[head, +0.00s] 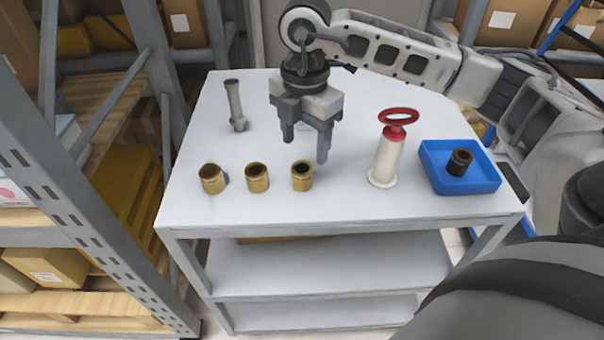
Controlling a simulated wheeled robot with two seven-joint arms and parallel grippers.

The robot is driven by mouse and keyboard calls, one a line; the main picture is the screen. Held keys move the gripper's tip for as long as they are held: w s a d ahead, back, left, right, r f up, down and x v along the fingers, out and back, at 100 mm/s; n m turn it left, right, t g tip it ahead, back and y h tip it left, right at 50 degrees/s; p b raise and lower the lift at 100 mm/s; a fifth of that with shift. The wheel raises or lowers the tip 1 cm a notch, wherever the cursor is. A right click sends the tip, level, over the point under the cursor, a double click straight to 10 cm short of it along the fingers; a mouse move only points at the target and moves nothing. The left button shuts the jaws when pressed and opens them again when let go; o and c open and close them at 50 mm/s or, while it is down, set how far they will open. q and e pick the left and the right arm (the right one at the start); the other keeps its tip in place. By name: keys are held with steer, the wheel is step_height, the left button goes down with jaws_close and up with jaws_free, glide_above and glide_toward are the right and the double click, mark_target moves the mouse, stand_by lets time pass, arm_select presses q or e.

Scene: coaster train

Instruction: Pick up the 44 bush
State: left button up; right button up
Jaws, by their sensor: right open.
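Three brass bushes stand upright in a row on the white table: the left bush (212,179), the middle bush (257,178) and the right bush (302,176). Any size marking is too small to read, so I cannot tell which is the 44. A darker bush (459,162) sits in the blue tray (482,186) at the right. My right gripper (305,147) points down with its fingers apart and empty. In the picture it is just above and behind the right brass bush, apart from it. My left gripper is not in view.
A white cylinder with a red ring handle (386,158) stands between the right brass bush and the blue tray. Shelving with boxes stands left.

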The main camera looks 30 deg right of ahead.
mark_target(302, 162)
steer(key=shift+a+f+p, duration=0.15)
steer(key=shift+f+p, duration=0.1)
steer(key=shift+f, duration=1.1)
steer(key=shift+a+f+p, duration=0.1)
steer(key=shift+f+p, duration=0.1)
steer(key=shift+f, duration=1.15)
steer(key=c, duration=1.1)
